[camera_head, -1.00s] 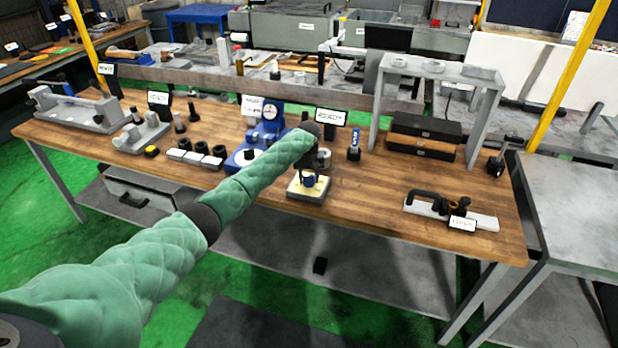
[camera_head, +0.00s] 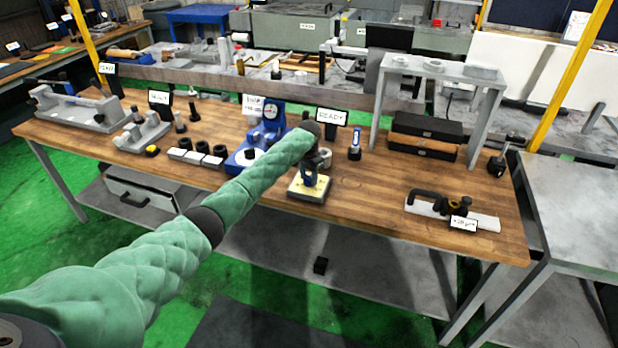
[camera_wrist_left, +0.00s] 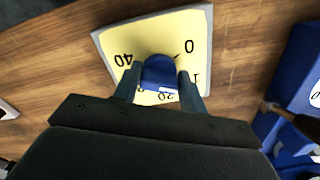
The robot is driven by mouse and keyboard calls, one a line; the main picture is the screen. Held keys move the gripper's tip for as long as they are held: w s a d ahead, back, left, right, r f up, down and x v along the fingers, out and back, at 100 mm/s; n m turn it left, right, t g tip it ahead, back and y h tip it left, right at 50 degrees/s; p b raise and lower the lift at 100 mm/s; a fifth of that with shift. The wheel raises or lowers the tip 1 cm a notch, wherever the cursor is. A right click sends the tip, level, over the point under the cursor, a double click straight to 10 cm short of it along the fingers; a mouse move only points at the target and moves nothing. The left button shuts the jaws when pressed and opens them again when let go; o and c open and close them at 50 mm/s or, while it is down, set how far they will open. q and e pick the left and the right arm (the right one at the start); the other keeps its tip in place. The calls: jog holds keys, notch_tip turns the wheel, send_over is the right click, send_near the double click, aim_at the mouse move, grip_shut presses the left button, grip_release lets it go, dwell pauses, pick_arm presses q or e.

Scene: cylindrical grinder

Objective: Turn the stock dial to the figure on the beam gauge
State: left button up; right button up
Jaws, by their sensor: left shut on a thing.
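The stock dial is a blue knob on a pale yellow plate (camera_head: 308,188) with a grey rim, at the middle of the bench's front. In the left wrist view the blue knob (camera_wrist_left: 158,73) sits between my left gripper's fingers (camera_wrist_left: 158,85), which are shut on it. The plate shows figures 0, 1, 20 and 40 there, partly covered. In the head view my left gripper (camera_head: 308,170) points down at the knob. The beam gauge (camera_head: 452,208) looks to be the black piece on a white bar at the right, with a small label (camera_head: 463,223) too small to read surely. My right gripper is not in view.
A blue dial-gauge stand (camera_head: 268,132) is left of the dial, with a READY sign (camera_head: 332,117) behind. Black cylinders (camera_head: 202,147) and grey fixtures (camera_head: 140,133) stand further left. A grey frame (camera_head: 440,70) stands at the back right. The wood between dial and beam gauge is clear.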

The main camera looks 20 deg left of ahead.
pick_arm(q)
jog(key=shift+m, duration=0.4)
jog(key=o, duration=0.9)
jog(key=shift+o, duration=0.2)
jog(key=shift+r, duration=0.1)
